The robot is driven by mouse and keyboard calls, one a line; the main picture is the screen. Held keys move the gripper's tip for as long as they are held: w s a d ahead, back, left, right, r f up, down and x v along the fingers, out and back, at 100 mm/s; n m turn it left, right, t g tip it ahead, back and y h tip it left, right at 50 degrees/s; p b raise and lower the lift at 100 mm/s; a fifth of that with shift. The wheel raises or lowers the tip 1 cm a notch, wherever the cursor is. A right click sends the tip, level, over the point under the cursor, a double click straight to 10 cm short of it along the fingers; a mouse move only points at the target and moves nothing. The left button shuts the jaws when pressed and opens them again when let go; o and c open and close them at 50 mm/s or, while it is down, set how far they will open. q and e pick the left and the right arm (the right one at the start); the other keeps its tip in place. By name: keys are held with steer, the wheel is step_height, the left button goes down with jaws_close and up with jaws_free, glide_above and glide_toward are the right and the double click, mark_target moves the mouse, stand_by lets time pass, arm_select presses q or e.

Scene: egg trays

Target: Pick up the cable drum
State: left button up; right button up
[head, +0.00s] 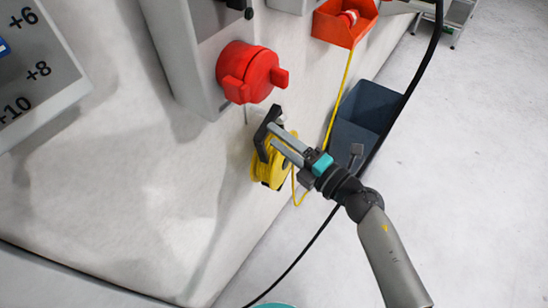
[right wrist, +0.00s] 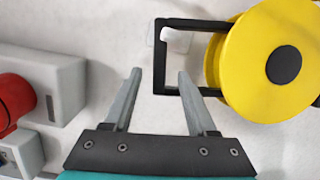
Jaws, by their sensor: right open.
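The cable drum (head: 268,168) is yellow with a black frame handle and hangs by the white wall under a red socket. It shows larger at the right of the right wrist view (right wrist: 240,75), with a black hub and the black handle (right wrist: 160,58) reaching left to a pale wall hook. My right gripper (head: 283,142) is open at the drum's handle. In the right wrist view its two fingers (right wrist: 157,85) point toward the handle, whose near bar lies just beyond the right fingertip. I cannot tell whether they touch. My left gripper is not in view.
A red socket (head: 248,72) sticks out from a grey box above the drum. An orange bin (head: 338,28) is on the wall, with a yellow cable hanging from it. A dark blue bin (head: 366,110) stands on the floor behind my right arm.

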mark_target(266, 123)
steer(key=x, duration=0.5)
steer(key=shift+w+d+r, duration=0.1)
steer(key=shift+d+r, duration=0.05)
steer(key=shift+d, duration=0.05)
steer(key=shift+c, duration=0.4)
jaws_close()
stand_by(0.7)
steer(key=shift+r, duration=0.2)
